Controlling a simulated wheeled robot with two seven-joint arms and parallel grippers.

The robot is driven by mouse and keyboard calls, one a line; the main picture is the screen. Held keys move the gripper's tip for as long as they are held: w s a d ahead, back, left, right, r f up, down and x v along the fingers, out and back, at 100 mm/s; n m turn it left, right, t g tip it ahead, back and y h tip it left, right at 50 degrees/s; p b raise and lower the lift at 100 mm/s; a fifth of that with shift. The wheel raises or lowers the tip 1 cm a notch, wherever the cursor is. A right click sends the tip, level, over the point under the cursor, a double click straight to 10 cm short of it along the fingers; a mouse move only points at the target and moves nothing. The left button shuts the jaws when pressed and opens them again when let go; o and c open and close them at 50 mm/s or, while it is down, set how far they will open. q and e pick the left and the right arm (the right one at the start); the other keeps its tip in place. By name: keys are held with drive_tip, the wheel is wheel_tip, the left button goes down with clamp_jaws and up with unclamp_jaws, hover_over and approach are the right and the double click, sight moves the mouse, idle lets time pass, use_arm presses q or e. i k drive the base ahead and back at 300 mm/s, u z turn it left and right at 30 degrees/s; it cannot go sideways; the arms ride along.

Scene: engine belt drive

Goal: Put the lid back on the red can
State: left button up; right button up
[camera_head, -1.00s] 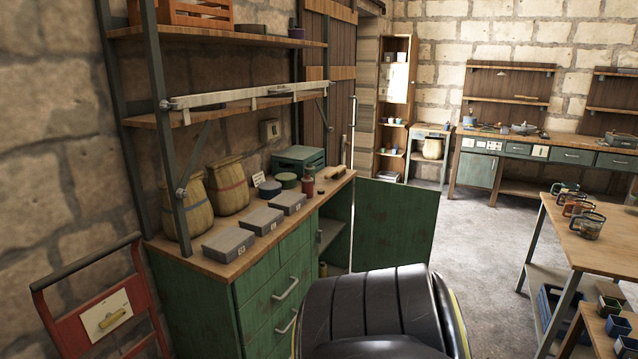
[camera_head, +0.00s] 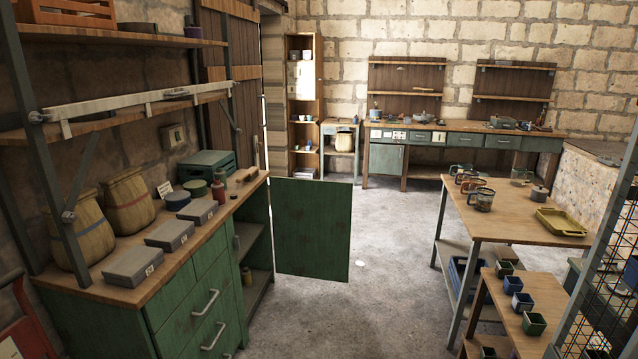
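A small red can (camera_head: 218,192) stands upright on the wooden top of the green cabinet (camera_head: 165,283), near its far end. It is too small to tell whether its top is open or covered. I cannot make out a separate lid for it. A round blue tin (camera_head: 177,200) and a round green tin (camera_head: 196,188) stand to its left. Neither of my grippers is in view.
The green cabinet door (camera_head: 312,229) hangs open into the room. Grey boxes (camera_head: 170,235) line the cabinet top. A wooden table (camera_head: 500,215) with glass mugs and a yellow tray (camera_head: 561,221) stands at right.

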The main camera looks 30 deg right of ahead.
sight(218, 191)
drive_tip(key=z, duration=0.4)
drive_tip(key=i, duration=1)
